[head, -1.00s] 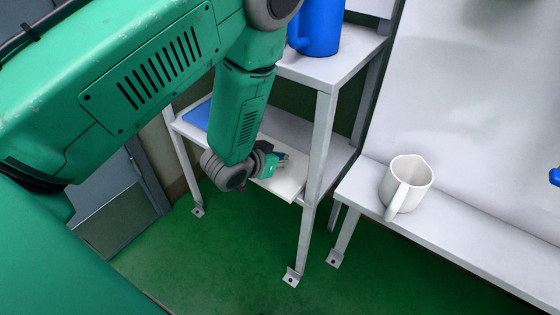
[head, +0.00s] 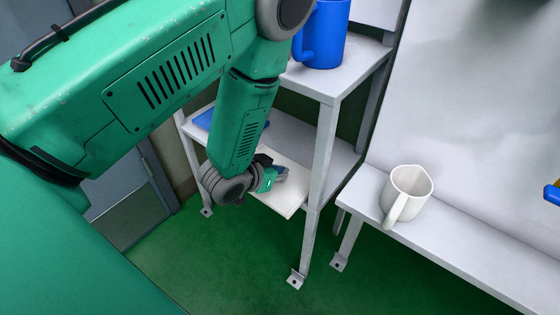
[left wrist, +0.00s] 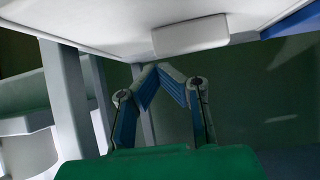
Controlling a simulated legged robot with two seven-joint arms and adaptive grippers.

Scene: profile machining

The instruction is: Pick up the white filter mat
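The white filter mat (head: 288,198) is a flat, pale sheet on the lower shelf of the grey rack, with its near corner at the shelf's front edge. My left gripper (head: 282,174) is over the mat in the head view and covers part of it. In the left wrist view the fingertips of my left gripper (left wrist: 158,67) meet, and I see nothing clearly held between them. A pale block-like piece (left wrist: 190,36) shows just beyond the tips under a white surface; I cannot tell if it is part of the mat. My right gripper is not in view.
A blue flat item (head: 204,119) lies at the left of the lower shelf. A blue mug (head: 322,38) stands on the upper shelf. A rack post (head: 320,155) rises right of my gripper. A white mug (head: 408,194) stands on the ledge at right.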

